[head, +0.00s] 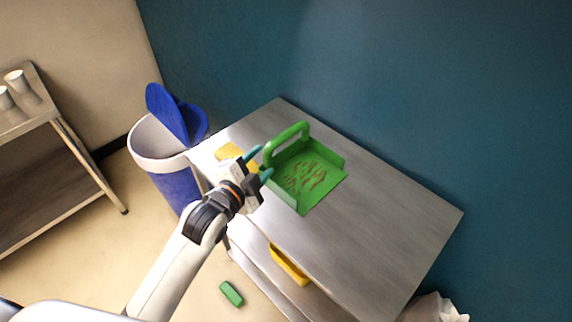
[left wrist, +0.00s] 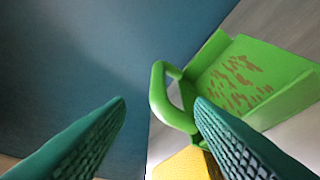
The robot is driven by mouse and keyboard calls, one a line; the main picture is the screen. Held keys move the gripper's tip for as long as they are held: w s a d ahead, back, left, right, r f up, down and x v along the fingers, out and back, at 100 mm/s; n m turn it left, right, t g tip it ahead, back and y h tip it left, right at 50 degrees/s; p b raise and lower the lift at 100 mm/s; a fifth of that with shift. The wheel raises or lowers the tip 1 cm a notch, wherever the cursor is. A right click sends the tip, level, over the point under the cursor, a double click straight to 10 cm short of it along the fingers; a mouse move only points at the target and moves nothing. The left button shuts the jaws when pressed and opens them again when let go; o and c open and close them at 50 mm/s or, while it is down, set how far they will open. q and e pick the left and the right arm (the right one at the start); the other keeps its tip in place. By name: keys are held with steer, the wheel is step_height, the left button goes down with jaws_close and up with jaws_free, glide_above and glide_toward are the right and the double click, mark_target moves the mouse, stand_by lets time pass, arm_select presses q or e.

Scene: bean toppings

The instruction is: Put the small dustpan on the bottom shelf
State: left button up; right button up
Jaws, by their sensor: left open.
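The small dustpan (head: 318,188) is green, with a loop handle and reddish-brown bits in its pan. It lies on the top of a metal shelf unit (head: 400,215). My left gripper (head: 262,163) is open beside the dustpan's handle, at its left. In the left wrist view, the dustpan (left wrist: 235,85) shows at the right, and its handle stands near and partly behind the right finger of my open gripper (left wrist: 160,130). The lower shelf (head: 262,262) shows only in part under the top. My right gripper is not in view.
A yellow object (head: 232,152) lies on the top behind my gripper. Another yellow item (head: 289,265) is on a lower level. A green block (head: 231,294) lies on the floor. A blue and white bin (head: 165,165) stands at the left. A table with cups (head: 30,120) is further left.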

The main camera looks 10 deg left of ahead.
mark_target(280, 139)
arm_select(q)
steer(key=x, duration=0.5)
steer(key=shift+w+a+p, duration=0.3)
steer(key=shift+w+p, duration=0.05)
steer(key=shift+w, duration=0.05)
steer(key=shift+w+d+f, duration=0.15)
steer(key=shift+w+d, duration=0.05)
steer(key=shift+w, duration=0.15)
steer(key=shift+w+d, duration=0.15)
steer(key=shift+w, duration=0.3)
steer(key=p+x, duration=0.1)
steer(key=x, duration=0.2)
steer(key=shift+w+f, duration=0.15)
steer(key=shift+w, duration=0.1)
steer(key=shift+w+d+f, duration=0.1)
steer(key=shift+w+f, duration=0.05)
steer(key=shift+w, duration=0.35)
steer(key=shift+s, duration=0.1)
jaws_close()
arm_select(e)
steer(key=shift+s+a+r, duration=0.25)
steer(key=shift+a+r, duration=0.5)
steer(key=shift+r, duration=0.25)
